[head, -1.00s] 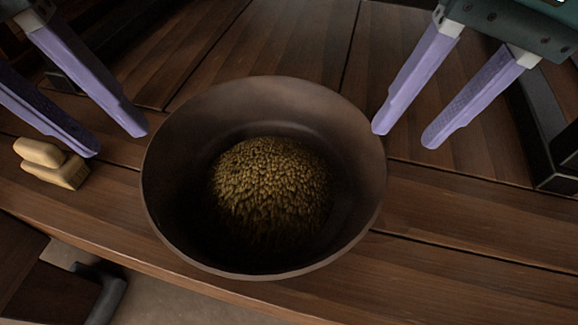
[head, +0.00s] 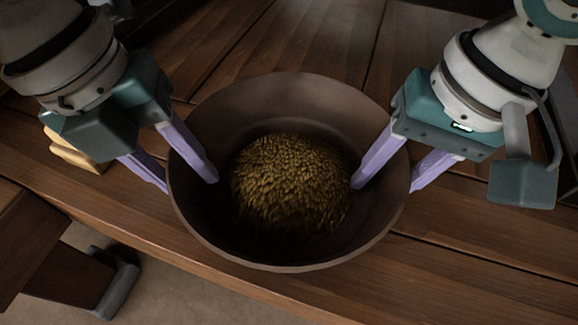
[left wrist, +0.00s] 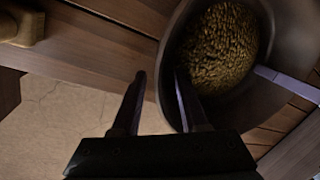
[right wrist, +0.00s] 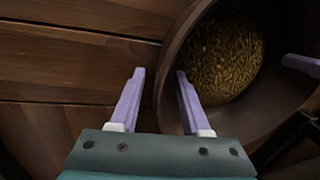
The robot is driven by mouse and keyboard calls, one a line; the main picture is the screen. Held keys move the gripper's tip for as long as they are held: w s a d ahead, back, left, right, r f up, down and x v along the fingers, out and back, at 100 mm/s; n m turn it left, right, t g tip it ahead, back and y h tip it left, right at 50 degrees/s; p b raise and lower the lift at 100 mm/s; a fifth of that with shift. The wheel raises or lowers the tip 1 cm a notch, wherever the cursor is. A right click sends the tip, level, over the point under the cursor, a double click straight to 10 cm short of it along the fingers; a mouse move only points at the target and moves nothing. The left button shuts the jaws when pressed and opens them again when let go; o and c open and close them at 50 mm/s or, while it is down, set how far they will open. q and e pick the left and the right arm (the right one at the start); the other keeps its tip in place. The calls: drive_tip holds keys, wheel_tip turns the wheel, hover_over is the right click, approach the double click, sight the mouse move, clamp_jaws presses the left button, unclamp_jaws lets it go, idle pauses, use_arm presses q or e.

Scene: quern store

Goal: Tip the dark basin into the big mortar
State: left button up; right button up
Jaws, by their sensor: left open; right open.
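The dark basin (head: 290,262) stands on the wooden table with a heap of brown grain (head: 290,185) inside. My left gripper (head: 190,184) is open at its left rim, one finger inside the basin and one outside. My right gripper (head: 385,184) is open at its right rim in the same way. In the left wrist view the left fingers (left wrist: 158,85) straddle the basin wall, as do the right fingers (right wrist: 160,80) in the right wrist view. Both grippers are open around the rim, not closed on it. I cannot make out the big mortar in any view.
A tan wooden brush-like object (head: 72,150) lies on the table left of the basin, partly behind my left gripper. The plank table (head: 470,260) is bare at the front right. The table's front edge runs below the basin, with floor (head: 190,290) beyond.

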use_arm(q)
drive_tip(key=shift+d+f, duration=0.1)
drive_tip(key=shift+f, duration=0.25)
use_arm(e)
drive_tip(key=shift+f, duration=0.35)
use_arm(q)
drive_tip(key=shift+c, duration=0.2)
use_arm(e)
drive_tip(key=shift+c, duration=0.2)
use_arm(q)
clamp_jaws()
use_arm(e)
clamp_jaws()
use_arm(q)
drive_tip(key=shift+r, duration=0.1)
